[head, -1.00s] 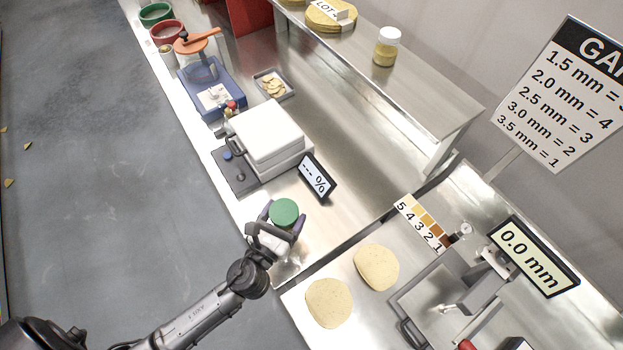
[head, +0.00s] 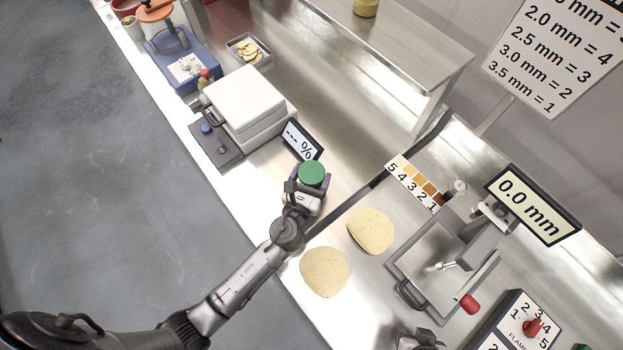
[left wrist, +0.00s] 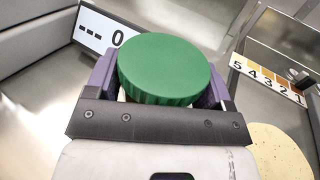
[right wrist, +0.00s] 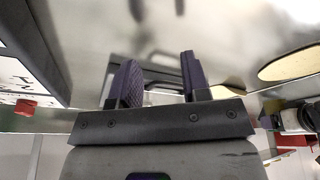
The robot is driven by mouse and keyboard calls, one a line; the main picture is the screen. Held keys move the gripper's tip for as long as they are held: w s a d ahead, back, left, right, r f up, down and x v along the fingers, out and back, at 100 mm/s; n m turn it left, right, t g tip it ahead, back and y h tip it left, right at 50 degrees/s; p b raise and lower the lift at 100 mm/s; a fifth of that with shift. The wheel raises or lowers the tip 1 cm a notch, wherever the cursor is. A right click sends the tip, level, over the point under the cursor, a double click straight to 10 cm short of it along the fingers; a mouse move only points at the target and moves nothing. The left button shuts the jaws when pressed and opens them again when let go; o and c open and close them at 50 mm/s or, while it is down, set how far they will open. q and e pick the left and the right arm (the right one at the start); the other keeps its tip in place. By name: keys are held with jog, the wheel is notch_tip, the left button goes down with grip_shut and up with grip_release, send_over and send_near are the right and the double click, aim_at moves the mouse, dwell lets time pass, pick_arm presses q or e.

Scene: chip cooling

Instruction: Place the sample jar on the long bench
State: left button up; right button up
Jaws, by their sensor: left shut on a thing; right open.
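The sample jar shows as a green lid (head: 313,173) in the head view and as a large green lid (left wrist: 165,68) in the left wrist view. My left gripper (head: 306,186) is shut on it, with a purple finger on each side. The jar's body is mostly hidden, and I cannot tell whether it touches the steel bench (head: 345,175) beneath. My right gripper (right wrist: 157,82) is open and empty over a steel surface in the right wrist view. In the head view it shows only partly at the bottom edge.
A percent display (head: 302,140) and a white lidded device (head: 248,105) stand beyond the jar. Two stacks of round discs, one here (head: 371,231), lie to the right of the left arm. A gauge press (head: 445,265) and a control box (head: 522,325) stand further right.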

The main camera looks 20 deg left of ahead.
pick_arm(q)
jog(key=shift+f, duration=0.75)
jog(key=shift+f+b, duration=0.2)
jog(key=shift+b, duration=0.15)
jog(key=o, duration=0.9)
jog(key=shift+r, duration=0.1)
